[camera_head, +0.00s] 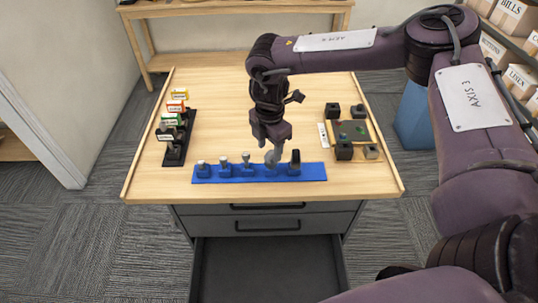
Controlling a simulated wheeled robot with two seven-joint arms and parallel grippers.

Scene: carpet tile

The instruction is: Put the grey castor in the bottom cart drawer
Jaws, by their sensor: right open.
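A blue strip (258,175) lies near the front edge of the cart top, with several small castor-like pieces standing on it. Three with pale tops are at its left and a black one (294,163) is at its right. A grey piece, which looks like the grey castor (272,157), is between them, directly below my right gripper (271,143). My right gripper is open and points down; its fingertips are hard to make out against the grey piece. The bottom cart drawer (268,270) is pulled open and looks empty. My left gripper is out of view.
A black rack (177,152) with small coloured boxes stands at the left of the top. A tray (350,130) with dark blocks is at the right. Two upper drawers (267,224) are shut. The middle of the top is clear.

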